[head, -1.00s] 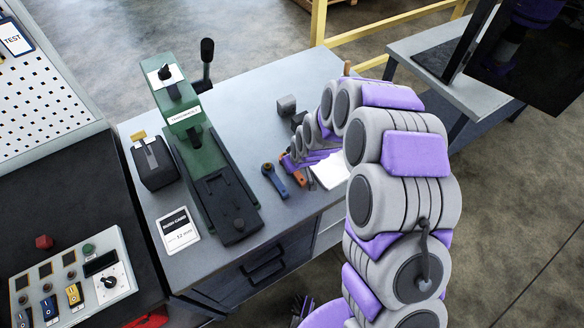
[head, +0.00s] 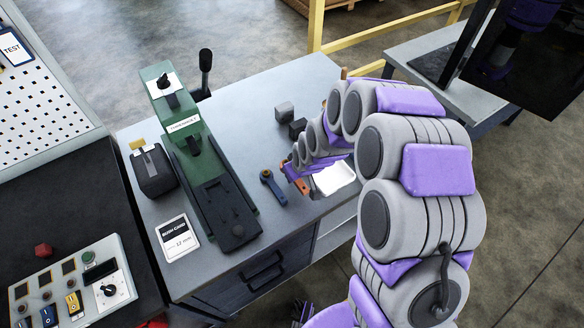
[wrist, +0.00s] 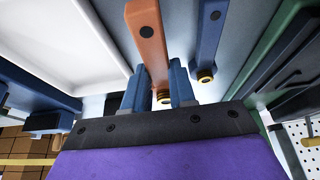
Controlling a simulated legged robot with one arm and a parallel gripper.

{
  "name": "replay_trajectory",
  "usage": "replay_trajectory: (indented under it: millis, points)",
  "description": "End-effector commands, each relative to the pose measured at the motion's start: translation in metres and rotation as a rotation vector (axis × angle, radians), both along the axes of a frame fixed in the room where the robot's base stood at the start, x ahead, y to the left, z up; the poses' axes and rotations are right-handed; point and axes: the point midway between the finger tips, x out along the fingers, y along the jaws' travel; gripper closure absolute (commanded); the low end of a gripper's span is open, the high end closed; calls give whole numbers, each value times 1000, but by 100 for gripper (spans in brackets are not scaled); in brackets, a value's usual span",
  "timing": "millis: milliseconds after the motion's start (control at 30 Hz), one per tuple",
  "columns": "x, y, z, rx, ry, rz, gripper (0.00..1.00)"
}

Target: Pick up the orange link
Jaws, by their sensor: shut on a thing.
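The orange link (wrist: 148,40) is a flat bar with a dark hole and a brass-coloured bush at its near end. In the wrist view my gripper (wrist: 160,88) has its two blue fingers on either side of the link near the bush end, shut on it. In the head view the orange link (head: 302,186) shows only in part beside my gripper, which is mostly hidden behind my arm. I cannot tell whether the link is clear of the bench top.
A blue link (head: 272,187) lies just left, also in the wrist view (wrist: 208,40). A white tray (head: 333,178) is close on the right. Dark blocks (head: 285,111) stand behind. A green press (head: 200,160) and a card (head: 178,238) are further left on the bench (head: 250,100).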

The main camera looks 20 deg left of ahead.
Motion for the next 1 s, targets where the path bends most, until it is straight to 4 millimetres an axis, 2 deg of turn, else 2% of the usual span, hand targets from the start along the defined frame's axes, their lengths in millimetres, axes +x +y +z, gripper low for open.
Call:
replay_trajectory:
  millis: [300,600,1000]
  points:
    - [-52,-36,7,-1,1,-1,100]
    - [-88,-61,11,-1,-2,0,100]
    - [-90,-61,7,7,-4,-1,100]
